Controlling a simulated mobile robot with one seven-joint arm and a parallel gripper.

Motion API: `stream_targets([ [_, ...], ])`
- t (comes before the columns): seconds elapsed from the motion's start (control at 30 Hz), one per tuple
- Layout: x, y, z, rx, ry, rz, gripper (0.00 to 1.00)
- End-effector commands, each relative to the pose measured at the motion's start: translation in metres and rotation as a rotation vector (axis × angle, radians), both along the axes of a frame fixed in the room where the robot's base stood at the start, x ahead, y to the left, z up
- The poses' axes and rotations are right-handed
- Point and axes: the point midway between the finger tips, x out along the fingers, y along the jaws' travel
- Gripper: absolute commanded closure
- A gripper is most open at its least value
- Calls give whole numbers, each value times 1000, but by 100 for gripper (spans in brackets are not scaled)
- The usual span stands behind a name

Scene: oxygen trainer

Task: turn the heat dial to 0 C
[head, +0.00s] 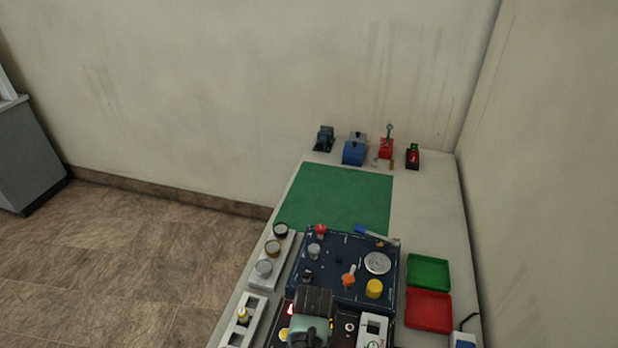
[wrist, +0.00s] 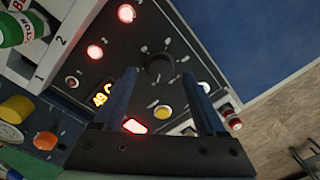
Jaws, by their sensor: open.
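In the wrist view a round black dial (wrist: 160,67) sits on the dark control panel (wrist: 120,42), and it looks like the heat dial. Its pointer and scale are too dark to read. My gripper (wrist: 159,76) is open, with its two blue fingers pointing at the panel and the dial showing between the fingertips. I cannot tell whether either finger touches it. A small orange lit display (wrist: 101,95) is left of the left finger; its digits are turned and hard to read. In the head view my arm and gripper cover the lower panel and hide the dial.
Red lamps (wrist: 95,51) and a red lit switch (wrist: 134,126) are on the panel nearby. In the head view a second dark panel (head: 335,252) carries several knobs. Green (head: 428,271) and red trays (head: 429,311) lie to its right. The green mat (head: 340,198) is bare.

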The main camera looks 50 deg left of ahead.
Motion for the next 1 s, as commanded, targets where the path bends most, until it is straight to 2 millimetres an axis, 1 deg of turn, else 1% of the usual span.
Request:
stream_targets([
  [0.4, 5, -1, 82, 3, -5, 0, 27],
  [0.5, 5, -1, 97, 2, -4, 0, 27],
  [0.6, 5, -1, 107, 1, -2, 0, 27],
  [0.7, 5, -2, 112, 1, -1, 0, 27],
  [1.0, 5, -2, 113, 0, 0, 0, 27],
])
